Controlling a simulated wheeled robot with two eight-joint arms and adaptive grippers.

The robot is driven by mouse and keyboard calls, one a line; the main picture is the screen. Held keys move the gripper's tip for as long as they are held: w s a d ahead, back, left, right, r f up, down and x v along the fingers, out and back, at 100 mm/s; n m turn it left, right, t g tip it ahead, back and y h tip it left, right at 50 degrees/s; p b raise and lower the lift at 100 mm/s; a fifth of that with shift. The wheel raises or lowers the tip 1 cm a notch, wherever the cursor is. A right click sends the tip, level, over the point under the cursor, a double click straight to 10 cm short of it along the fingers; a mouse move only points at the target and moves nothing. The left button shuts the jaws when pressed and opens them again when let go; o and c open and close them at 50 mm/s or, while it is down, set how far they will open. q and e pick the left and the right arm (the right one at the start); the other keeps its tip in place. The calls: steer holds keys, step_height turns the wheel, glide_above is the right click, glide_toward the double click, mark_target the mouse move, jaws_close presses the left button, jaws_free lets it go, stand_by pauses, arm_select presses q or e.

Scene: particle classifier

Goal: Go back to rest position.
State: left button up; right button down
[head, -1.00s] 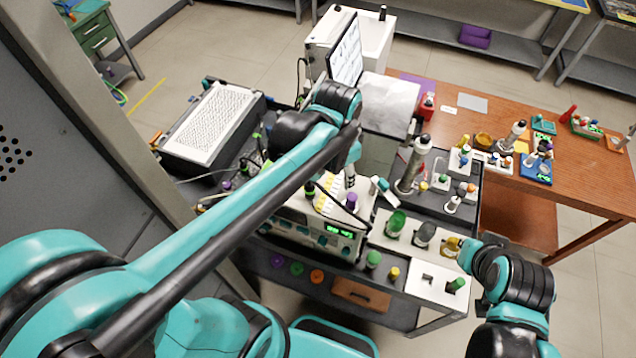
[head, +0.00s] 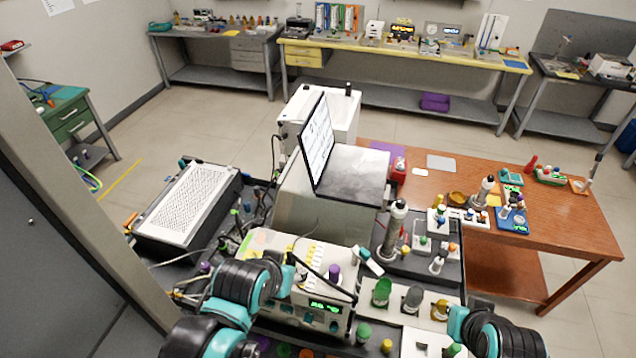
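My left arm comes in at the lower left, in front of the white instrument (head: 300,300) with the green display. Its fingertips are not clearly visible, so I cannot tell whether that gripper is open or shut. My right arm shows at the lower right, beside the small yellow cup on the white plate. Its fingers are also hidden from view. Green (head: 381,292), grey (head: 412,299) and yellow (head: 439,309) cups stand in a row on the plate. I see nothing held by either arm.
A laptop (head: 350,172) stands open on a box behind the instrument. A white perforated unit (head: 192,205) is at the left. A wooden table (head: 560,228) with small devices stands at the right. Tall grey panels (head: 62,220) border the left side.

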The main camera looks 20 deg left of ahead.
step_height(320, 180, down, 27)
steer(key=b, duration=2.6)
steer(key=shift+r, duration=0.15)
